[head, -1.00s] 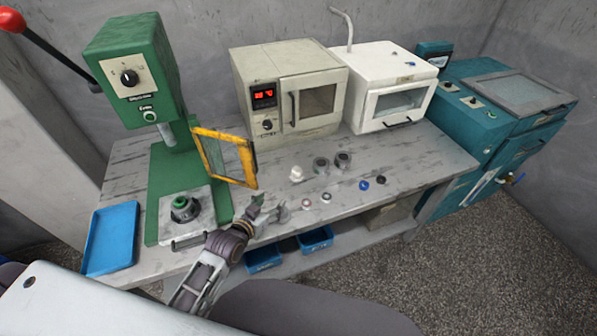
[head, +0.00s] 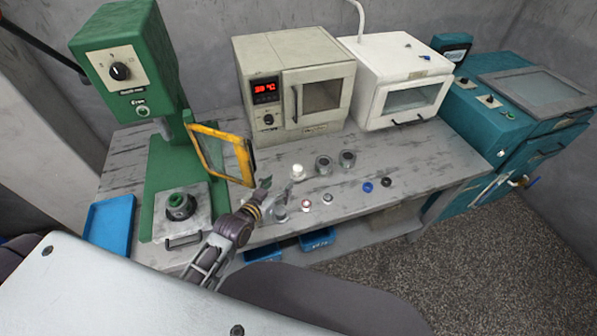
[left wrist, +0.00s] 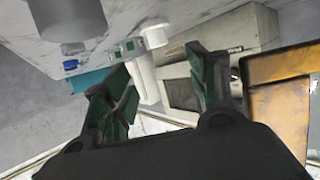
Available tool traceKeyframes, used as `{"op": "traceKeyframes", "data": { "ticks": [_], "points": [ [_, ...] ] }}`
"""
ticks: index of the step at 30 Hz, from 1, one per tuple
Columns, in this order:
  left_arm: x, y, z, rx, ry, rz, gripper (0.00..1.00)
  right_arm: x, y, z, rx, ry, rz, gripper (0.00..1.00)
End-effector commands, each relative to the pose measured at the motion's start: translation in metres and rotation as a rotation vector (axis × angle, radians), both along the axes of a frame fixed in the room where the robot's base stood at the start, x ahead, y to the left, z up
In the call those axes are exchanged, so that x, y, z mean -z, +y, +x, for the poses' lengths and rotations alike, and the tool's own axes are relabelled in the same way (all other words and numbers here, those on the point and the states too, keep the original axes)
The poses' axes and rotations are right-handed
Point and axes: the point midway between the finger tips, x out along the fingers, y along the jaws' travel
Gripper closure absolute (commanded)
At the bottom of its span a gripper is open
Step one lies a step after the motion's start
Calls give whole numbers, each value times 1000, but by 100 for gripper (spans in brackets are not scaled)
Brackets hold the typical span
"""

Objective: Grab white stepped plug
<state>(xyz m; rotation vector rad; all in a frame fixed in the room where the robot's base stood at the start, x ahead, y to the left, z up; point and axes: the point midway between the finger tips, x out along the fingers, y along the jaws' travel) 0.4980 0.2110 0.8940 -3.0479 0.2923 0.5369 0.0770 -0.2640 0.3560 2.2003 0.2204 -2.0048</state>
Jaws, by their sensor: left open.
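The white stepped plug (head: 298,171) stands on the grey workbench, among several small parts, in the head view. A white stepped piece, apparently this plug (left wrist: 154,36), shows above the gap between the fingers in the left wrist view. My left gripper (head: 275,191) is just left of and nearer than the plug. In the left wrist view its green-padded fingers (left wrist: 160,88) are apart, with nothing held between them. My right gripper is not in view.
Two grey cylinders (head: 335,162) stand right of the plug. A blue ring (head: 367,187) and a dark ring (head: 386,182) lie farther right. The press's yellow-framed guard (head: 222,155) stands close left of my gripper. A beige oven (head: 295,85) is behind.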

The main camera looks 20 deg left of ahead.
Motion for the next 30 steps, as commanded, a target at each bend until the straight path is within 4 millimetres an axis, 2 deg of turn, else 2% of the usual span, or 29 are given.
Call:
{"op": "traceKeyframes", "data": {
  "ticks": [11, 30],
  "points": [
    [2, -1, 8, 0, -1, 0, 41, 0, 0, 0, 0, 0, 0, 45],
    [20, -11, 54, 0, 0, 0, 41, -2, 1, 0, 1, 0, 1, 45]
  ]
}}
